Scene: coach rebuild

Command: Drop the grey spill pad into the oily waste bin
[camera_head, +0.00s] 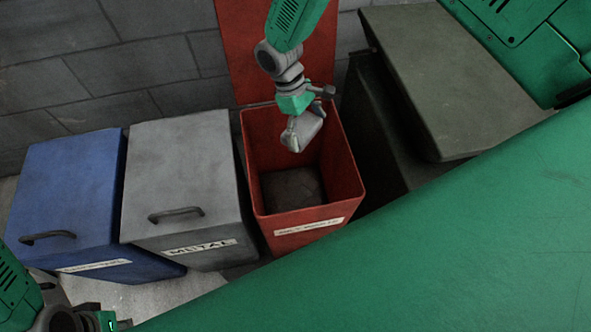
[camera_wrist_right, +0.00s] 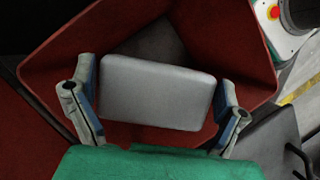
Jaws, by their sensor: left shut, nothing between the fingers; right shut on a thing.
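The grey spill pad (camera_wrist_right: 155,92) is a pale grey block held between the two fingers of my right gripper (camera_wrist_right: 157,84). In the head view the pad (camera_head: 301,134) hangs tilted inside the mouth of the red bin, above its floor. The red oily waste bin (camera_head: 309,215) stands with its lid open against the wall; its white front label is hard to read. Its red walls surround the pad in the right wrist view (camera_wrist_right: 55,72). My left gripper (camera_head: 114,322) is at the lower left edge, partly cut off, shut and away from the bins.
A grey bin labelled METAL (camera_head: 180,180) and a blue bin (camera_head: 70,190), both with closed lids, stand left of the red bin. A dark grey-green bin (camera_head: 450,80) stands on the right. A grey block wall (camera_head: 100,75) is behind. My green body covers the lower right.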

